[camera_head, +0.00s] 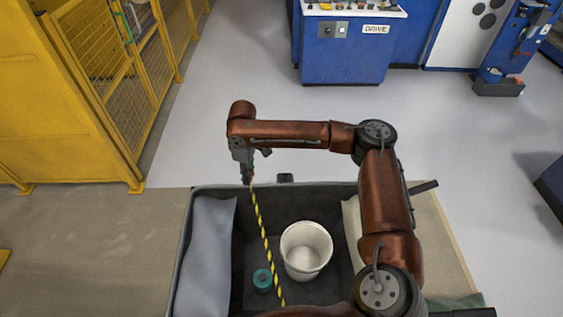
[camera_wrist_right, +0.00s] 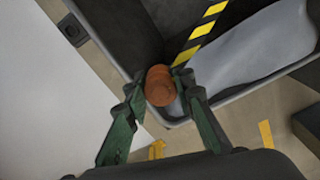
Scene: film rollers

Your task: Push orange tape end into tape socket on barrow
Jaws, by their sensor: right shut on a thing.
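My right gripper (camera_head: 248,174) hangs over the far rim of the dark grey barrow (camera_head: 188,240). In the right wrist view its two green fingers (camera_wrist_right: 159,84) are shut on the round orange tape end (camera_wrist_right: 160,88). The yellow-and-black tape (camera_head: 264,235) runs from it toward the near side, across the barrow. A small dark block (camera_head: 285,178), seemingly the tape socket, sits on the far rim, to the right of the gripper and apart from it. It also shows at the upper left in the right wrist view (camera_wrist_right: 73,30). My left gripper is not in view.
Inside the barrow are a white bucket (camera_head: 306,250), a teal round item (camera_head: 262,280) and a grey-blue sack (camera_head: 205,250). A pale sack (camera_head: 352,235) lies at the right. Yellow fencing (camera_head: 75,90) stands left; a blue cabinet (camera_head: 345,50) stands beyond clear floor.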

